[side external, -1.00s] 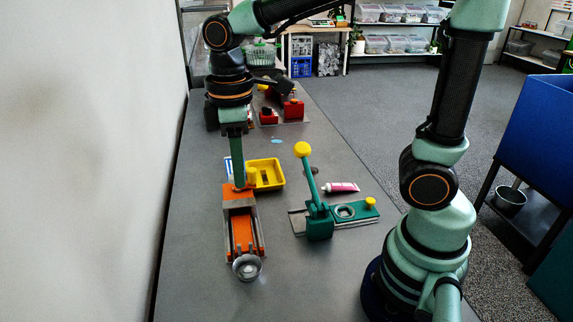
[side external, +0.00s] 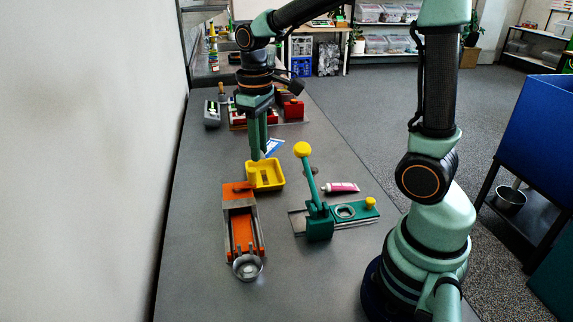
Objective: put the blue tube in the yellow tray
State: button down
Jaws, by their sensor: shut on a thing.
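The yellow tray (side external: 279,184) stands on the grey table, just beyond the orange fixture. My gripper (side external: 259,156) points down, with its fingertips at the tray's far edge in the picture. A blue and white piece, which I take for the blue tube (side external: 275,147), shows just right of the fingers, slanted. The fingers are shut on it, and they hide part of it. I cannot tell how high it is above the table or whether it is over the tray.
An orange fixture (side external: 241,224) with a metal cup (side external: 247,267) stands in front of the tray. A green lever press (side external: 319,222) with a yellow knob and a pink tube (side external: 341,187) are to the right. Red fixtures (side external: 293,110) stand behind.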

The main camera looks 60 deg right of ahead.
aim_at(269, 175)
jog(key=w+d+r+n, duration=0.2)
jog(key=w+d+n, duration=0.5)
jog(key=d, duration=0.5)
notch_tip(269, 175, down, 20)
jog(key=shift+d+r, duration=0.1)
